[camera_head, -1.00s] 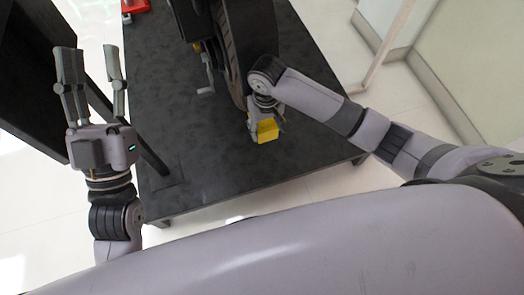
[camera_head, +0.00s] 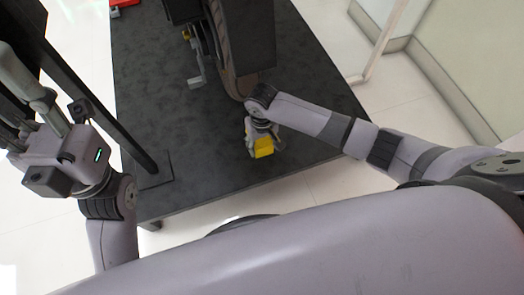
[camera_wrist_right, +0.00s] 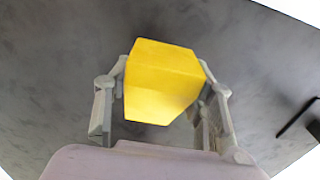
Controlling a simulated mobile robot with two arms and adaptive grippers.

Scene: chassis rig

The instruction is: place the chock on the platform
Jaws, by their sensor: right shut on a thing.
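The yellow chock (camera_head: 263,148) is held in my right gripper (camera_head: 262,140), over the near part of the dark platform (camera_head: 215,170). In the right wrist view the chock (camera_wrist_right: 160,80) sits between the two fingers of my right gripper (camera_wrist_right: 160,95), which is shut on it. I cannot tell whether the chock touches the platform. My left gripper (camera_head: 35,105) is at the left, off the platform's left edge, with its fingers spread apart and nothing between them.
A wheel (camera_head: 228,50) with a dark tyre and a grey crank-like part (camera_head: 196,70) stand on the platform behind the right gripper. A dark post (camera_head: 100,110) stands along the left edge. A red object (camera_head: 124,3) is at the far left. The platform's near part is clear.

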